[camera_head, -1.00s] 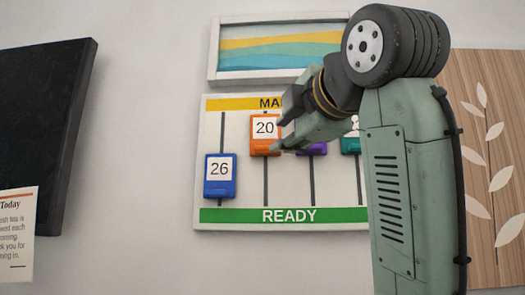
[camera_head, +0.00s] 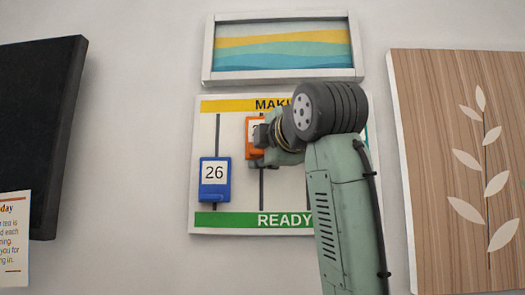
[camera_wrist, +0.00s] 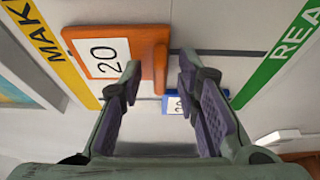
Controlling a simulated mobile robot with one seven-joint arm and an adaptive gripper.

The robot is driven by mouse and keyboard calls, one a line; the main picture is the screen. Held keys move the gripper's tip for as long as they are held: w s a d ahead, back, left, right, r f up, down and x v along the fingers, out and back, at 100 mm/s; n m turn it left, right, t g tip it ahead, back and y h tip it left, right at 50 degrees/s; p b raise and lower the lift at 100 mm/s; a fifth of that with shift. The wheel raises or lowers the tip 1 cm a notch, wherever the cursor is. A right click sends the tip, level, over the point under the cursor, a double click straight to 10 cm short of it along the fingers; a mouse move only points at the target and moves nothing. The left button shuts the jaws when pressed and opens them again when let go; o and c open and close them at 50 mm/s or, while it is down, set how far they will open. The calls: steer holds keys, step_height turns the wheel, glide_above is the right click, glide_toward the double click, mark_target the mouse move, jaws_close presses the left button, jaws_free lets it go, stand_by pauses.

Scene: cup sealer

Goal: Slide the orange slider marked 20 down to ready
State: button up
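The orange slider marked 20 (camera_head: 251,124) sits high on its vertical track, below the yellow band of the white board (camera_head: 226,106). In the wrist view the orange slider (camera_wrist: 76,42) shows its white 20 card and a raised lower lip. My gripper (camera_head: 257,150) is at the slider's lower part and hides much of it in the head view. In the wrist view my gripper (camera_wrist: 159,74) is open, with the lip between the fingertips in the picture. I cannot tell whether a finger touches it. The green READY band (camera_head: 235,220) runs along the board's bottom.
The blue slider marked 26 (camera_head: 214,182) sits low on the track to the left; it also shows in the wrist view (camera_wrist: 174,105). My arm hides the tracks to the right. A framed striped picture (camera_head: 283,48) hangs above. A wooden leaf panel (camera_head: 440,130) hangs at right.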

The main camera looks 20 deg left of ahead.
jaws_close()
stand_by(0.7)
